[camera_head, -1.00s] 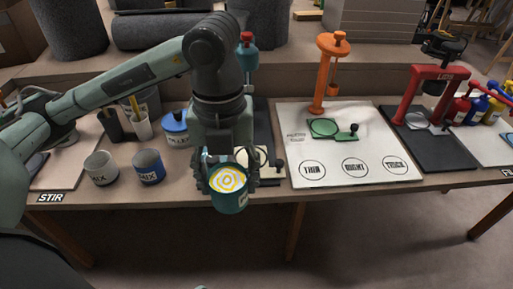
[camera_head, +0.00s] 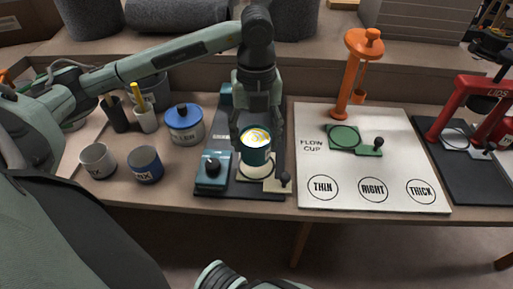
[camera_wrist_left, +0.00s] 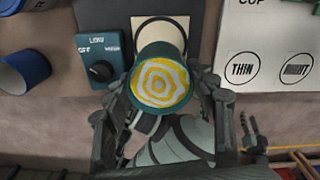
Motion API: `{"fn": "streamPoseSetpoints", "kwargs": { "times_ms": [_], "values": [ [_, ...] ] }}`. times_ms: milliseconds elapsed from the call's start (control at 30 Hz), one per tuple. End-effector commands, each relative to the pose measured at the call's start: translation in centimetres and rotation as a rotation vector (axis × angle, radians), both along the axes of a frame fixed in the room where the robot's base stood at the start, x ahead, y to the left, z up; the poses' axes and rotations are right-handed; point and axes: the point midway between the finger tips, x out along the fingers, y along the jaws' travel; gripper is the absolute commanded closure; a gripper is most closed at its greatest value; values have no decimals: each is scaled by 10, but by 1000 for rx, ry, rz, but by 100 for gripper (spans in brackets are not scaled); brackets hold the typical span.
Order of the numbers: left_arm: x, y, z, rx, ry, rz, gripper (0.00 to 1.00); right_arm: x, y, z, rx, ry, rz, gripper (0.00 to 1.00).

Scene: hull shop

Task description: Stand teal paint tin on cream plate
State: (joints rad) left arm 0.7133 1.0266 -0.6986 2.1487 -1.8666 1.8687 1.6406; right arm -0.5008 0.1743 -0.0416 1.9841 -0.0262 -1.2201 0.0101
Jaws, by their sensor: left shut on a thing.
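The teal paint tin (camera_head: 256,155) is upright, with yellow and white swirled paint at its open top. My left gripper (camera_head: 257,128) is shut on it, with fingers on both sides. The tin also shows in the left wrist view (camera_wrist_left: 160,85) between the fingers (camera_wrist_left: 165,100). The cream plate (camera_head: 273,186) lies on a dark base, below the tin in the head view. In the left wrist view the plate (camera_wrist_left: 170,24) shows beyond the tin, with a dark ring on it. The tin hides part of the plate, and I cannot tell whether they touch.
A white flow-cup board (camera_head: 315,200) lies further right. Blue (camera_head: 145,165) and grey (camera_head: 98,160) cups stand left. The table's front edge is close.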

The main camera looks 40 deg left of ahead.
Motion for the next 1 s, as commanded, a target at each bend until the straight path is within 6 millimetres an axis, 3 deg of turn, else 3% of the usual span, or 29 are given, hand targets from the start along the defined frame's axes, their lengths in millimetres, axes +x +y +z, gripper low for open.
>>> {"fn": "streamPoseSetpoints", "kwargs": {
  "times_ms": [267, 500, 800, 933, 967, 1000],
  "values": [
    [11, 7, -16, 0, 1, -2, 82, 3, 0, -1, 2, -5, 1, 60],
    [11, 7, -47, -1, 1, -1, 82, 2, 2, -4, 4, -1, 3, 60],
    [11, 7, -49, -1, -2, -2, 82, -2, 2, -10, 4, 11, 3, 60],
    [11, 7, -51, -1, -2, -2, 82, 1, 2, -4, 2, 2, 3, 60],
    [11, 7, -51, 0, -1, -2, 41, 3, 2, 0, 3, -3, 4, 60],
    [11, 7, -51, 0, -1, -2, 36, 4, 3, 3, 3, -9, 4, 60]
  ]
}}
